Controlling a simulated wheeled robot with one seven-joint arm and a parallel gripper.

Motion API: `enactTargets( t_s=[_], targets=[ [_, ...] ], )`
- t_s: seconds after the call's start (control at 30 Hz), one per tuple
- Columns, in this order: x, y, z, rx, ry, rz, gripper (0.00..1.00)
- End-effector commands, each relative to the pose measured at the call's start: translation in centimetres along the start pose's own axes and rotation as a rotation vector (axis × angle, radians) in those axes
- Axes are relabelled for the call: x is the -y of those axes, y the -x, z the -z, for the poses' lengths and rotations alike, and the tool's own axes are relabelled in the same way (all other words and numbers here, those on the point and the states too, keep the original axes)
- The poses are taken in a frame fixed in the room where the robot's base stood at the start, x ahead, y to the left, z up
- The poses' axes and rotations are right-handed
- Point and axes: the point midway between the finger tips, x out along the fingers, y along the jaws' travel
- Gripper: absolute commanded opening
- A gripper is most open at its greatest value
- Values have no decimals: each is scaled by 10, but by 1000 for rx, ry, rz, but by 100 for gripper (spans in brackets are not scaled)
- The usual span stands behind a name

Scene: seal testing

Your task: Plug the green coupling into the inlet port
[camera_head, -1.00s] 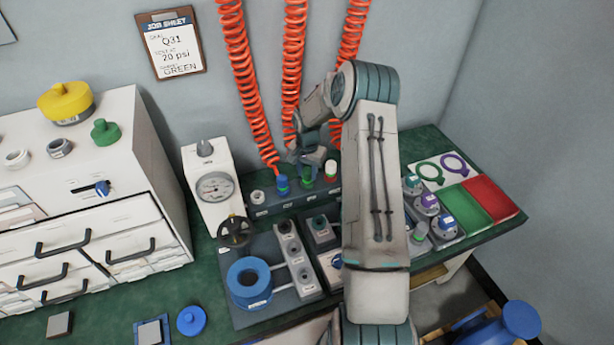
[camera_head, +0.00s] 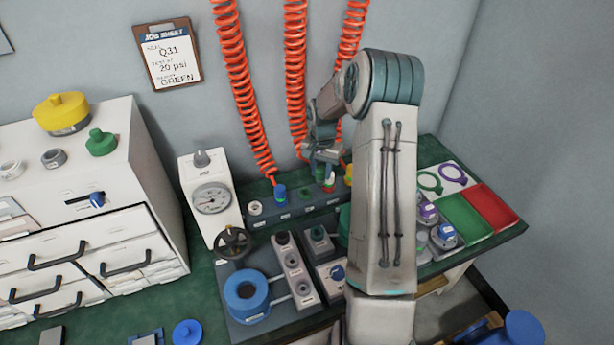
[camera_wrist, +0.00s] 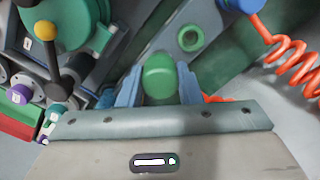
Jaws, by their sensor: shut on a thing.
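My gripper (camera_wrist: 159,92) is shut on the green coupling (camera_wrist: 160,75), whose rounded green end shows between the two blue-grey fingers in the wrist view. In the head view my gripper (camera_head: 323,156) is above the rear coupling rack (camera_head: 262,220), with the coupling partly hidden beneath it. An empty green-ringed socket (camera_wrist: 190,38) shows on the rack in the wrist view, apart from the coupling. I cannot pick out the inlet port for certain; my arm covers part of the bench fixtures.
A blue coupling (camera_head: 280,192) on an orange coiled hose (camera_head: 241,90) stands in the rack. A gauge unit (camera_head: 211,198) with a black handwheel is at left. A green fixture with a yellow-tipped lever (camera_wrist: 46,38) is near my gripper. Green and red trays (camera_head: 492,206) lie at right.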

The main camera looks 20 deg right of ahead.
Motion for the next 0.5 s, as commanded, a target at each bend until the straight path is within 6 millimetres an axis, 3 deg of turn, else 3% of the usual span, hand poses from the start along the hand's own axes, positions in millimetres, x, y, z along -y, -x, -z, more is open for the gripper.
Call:
enactTargets(
  t_s=[0.1, 0.3, 0.5],
  targets=[
    [-26, 16, 1, -2, -4, 0, 7],
    [-55, 33, 1, 0, -1, 0, 7],
    [-55, 33, -21, 6, 11, 0, 7]
  ],
)
